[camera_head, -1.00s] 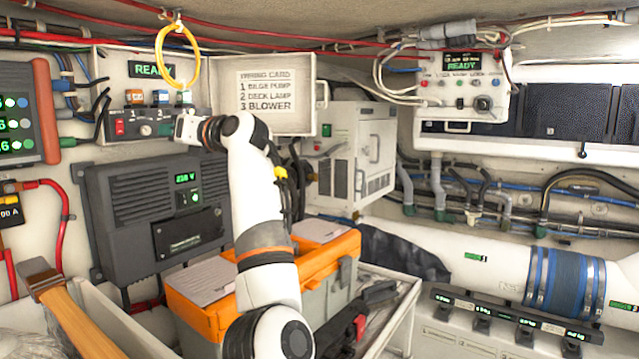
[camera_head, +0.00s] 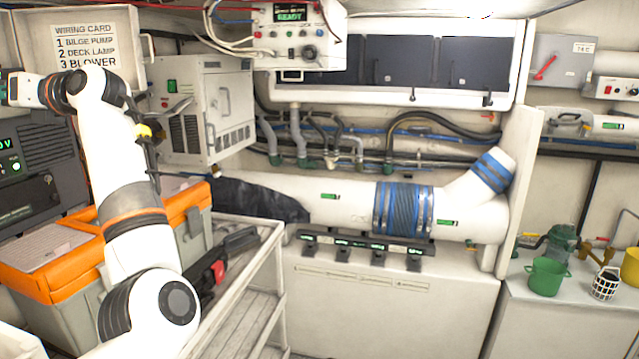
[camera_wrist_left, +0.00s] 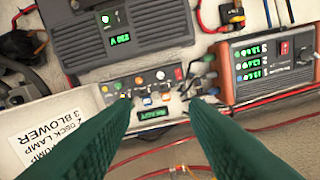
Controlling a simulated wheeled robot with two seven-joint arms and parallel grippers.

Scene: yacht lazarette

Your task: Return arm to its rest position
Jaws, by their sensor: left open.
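My left arm (camera_head: 125,190) rises from the bottom left of the head view and bends left at its top. Its wrist reaches the left edge, so the gripper itself is out of that view. In the left wrist view my left gripper (camera_wrist_left: 158,103) shows as two dark green fingers, spread apart with nothing between them. Beyond the fingertips is a control panel (camera_wrist_left: 150,80) with knobs, coloured buttons and a small green display. The gap between fingertips and panel is hard to judge. My right arm and gripper are not in view.
The wiring card box (camera_head: 85,50) is close behind the arm. An orange-lidded toolbox (camera_head: 55,285) stands beside the arm's lower part, with a white cart (camera_head: 265,240) to the right.

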